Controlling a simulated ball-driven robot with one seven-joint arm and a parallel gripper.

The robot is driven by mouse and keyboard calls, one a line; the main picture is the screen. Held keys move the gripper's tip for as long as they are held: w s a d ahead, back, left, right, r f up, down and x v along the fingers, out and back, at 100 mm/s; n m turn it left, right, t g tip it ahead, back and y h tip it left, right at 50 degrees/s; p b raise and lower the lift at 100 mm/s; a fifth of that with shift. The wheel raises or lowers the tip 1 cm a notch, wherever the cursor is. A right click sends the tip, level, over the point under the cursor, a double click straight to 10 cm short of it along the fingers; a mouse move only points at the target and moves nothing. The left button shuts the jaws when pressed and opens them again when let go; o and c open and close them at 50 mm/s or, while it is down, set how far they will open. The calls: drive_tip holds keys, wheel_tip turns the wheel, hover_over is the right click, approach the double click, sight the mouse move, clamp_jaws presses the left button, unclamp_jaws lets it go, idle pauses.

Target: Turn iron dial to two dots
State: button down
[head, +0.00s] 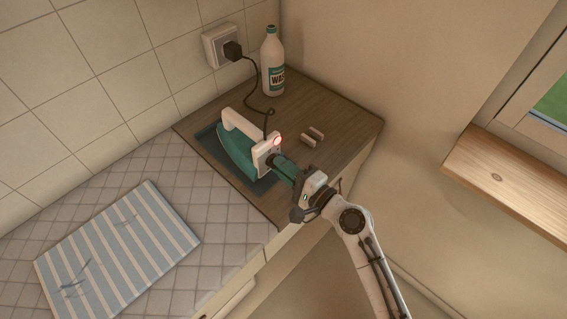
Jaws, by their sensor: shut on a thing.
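The iron (237,155) is teal and cream and stands on a dark mat (208,137) on the wooden counter. A round red light (277,141) glows on its cream rear face. My gripper (273,160) reaches in from the lower right and is shut at that rear face, just below the light. The dial is hidden behind my fingers, which appear to be shut on it. The dots and the dial's setting cannot be read from here.
The iron's dark cord runs up to a plug (233,50) in a wall socket. A white bottle (272,62) stands at the back. Two small blocks (309,140) lie right of the iron. A striped cloth (118,250) lies on the quilted pad (60,215) at left.

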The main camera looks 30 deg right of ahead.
drive_tip(key=shift+m+p, duration=0.65)
drive_tip(key=shift+m, duration=1.05)
drive_tip(key=shift+f, duration=0.1)
drive_tip(key=c, duration=1.1)
unclamp_jaws()
drive_tip(key=shift+c, duration=0.2)
drive_tip(key=shift+s, duration=0.1)
drive_tip(key=b+v, duration=0.3)
drive_tip(key=v, duration=0.7)
drive_tip(key=shift+s, duration=0.35)
drive_tip(key=shift+d, duration=0.1)
